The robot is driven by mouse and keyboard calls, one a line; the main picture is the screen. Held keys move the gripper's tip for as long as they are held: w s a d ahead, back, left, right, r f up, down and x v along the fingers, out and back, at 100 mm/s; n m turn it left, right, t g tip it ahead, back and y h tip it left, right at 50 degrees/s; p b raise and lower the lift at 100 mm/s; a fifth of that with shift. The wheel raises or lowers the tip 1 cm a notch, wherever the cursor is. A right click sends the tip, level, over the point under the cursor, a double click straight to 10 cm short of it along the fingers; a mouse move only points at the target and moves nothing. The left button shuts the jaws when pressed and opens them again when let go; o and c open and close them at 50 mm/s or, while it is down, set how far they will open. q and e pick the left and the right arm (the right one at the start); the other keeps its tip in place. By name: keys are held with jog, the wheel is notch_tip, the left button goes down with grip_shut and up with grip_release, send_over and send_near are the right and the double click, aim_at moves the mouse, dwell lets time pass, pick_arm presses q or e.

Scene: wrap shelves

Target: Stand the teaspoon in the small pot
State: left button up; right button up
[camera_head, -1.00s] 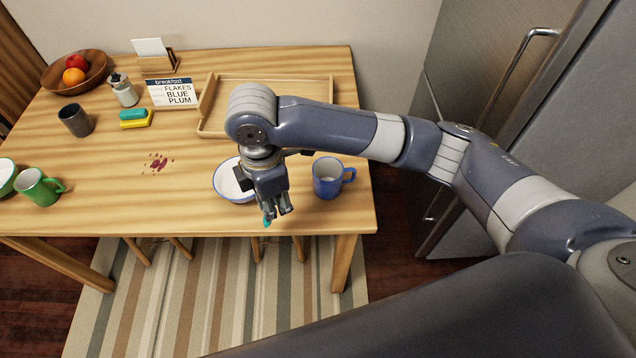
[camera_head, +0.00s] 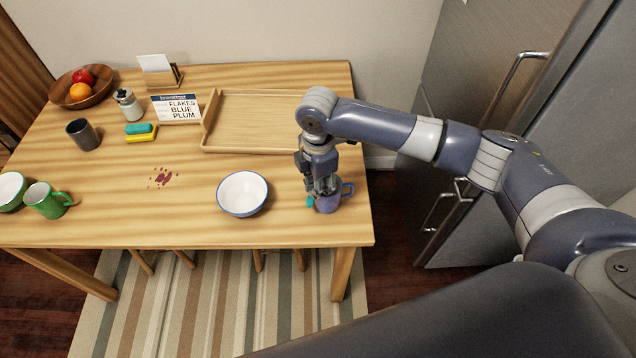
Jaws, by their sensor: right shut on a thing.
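My right gripper (camera_head: 322,188) is over the blue mug (camera_head: 329,205) at the table's front right and partly hides it. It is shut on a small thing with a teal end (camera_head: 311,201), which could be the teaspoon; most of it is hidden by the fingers. I cannot tell whether the teal end is inside the mug or in front of it. A small dark grey pot (camera_head: 83,134), like a cup, stands at the left of the table, far from the gripper. My left gripper is not in view.
A white bowl with a blue rim (camera_head: 242,193) stands left of the gripper. A wooden tray (camera_head: 250,151) lies behind. A green mug (camera_head: 47,200), a sponge pair (camera_head: 141,132), a jar (camera_head: 128,105), a sign (camera_head: 177,109) and a fruit bowl (camera_head: 82,89) are leftward. The middle is clear except red spots.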

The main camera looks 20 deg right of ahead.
jog(key=shift+f, duration=0.2)
jog(key=shift+f, duration=0.15)
jog(key=o, duration=1.3)
jog(key=shift+f, duration=0.1)
jog(key=shift+c, duration=0.2)
notch_tip(320, 180, up, 13)
jog(key=b, duration=0.2)
jog(key=shift+f, duration=0.15)
